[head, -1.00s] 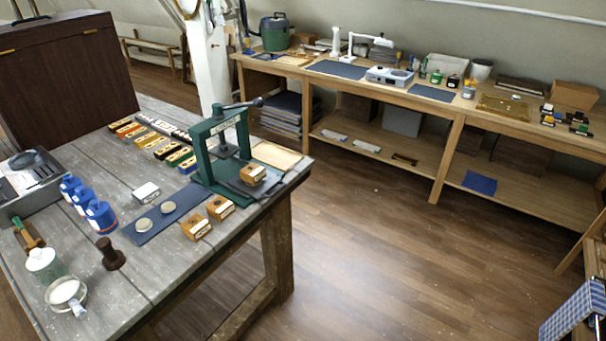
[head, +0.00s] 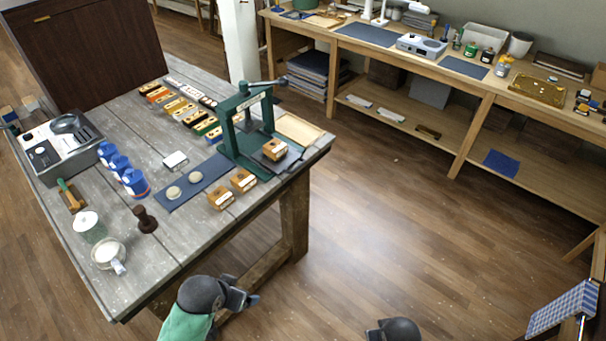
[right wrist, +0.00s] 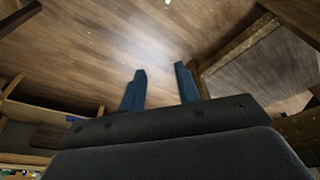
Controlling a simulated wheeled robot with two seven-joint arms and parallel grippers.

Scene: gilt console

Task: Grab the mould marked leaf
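Three small wooden mould blocks with white labels are near the green press on the grey table. Two moulds (head: 221,197) and (head: 243,180) stand side by side at the table's front edge. A third mould (head: 274,149) sits on the base of the press (head: 247,130). Their labels are too small to read, so I cannot tell which is marked leaf. My left gripper (head: 243,294) is below and in front of the table edge, apart from the moulds; its finger gap is unclear. My right gripper (right wrist: 160,88) is open and empty, over the floor.
Rows of small blocks (head: 180,106), a blue mat (head: 193,183) with two round discs, blue bottles (head: 135,182), a dark stamp (head: 145,219) and a glass cup (head: 108,253) crowd the table (head: 140,130). A long bench (head: 470,85) stands behind. Floor between is clear.

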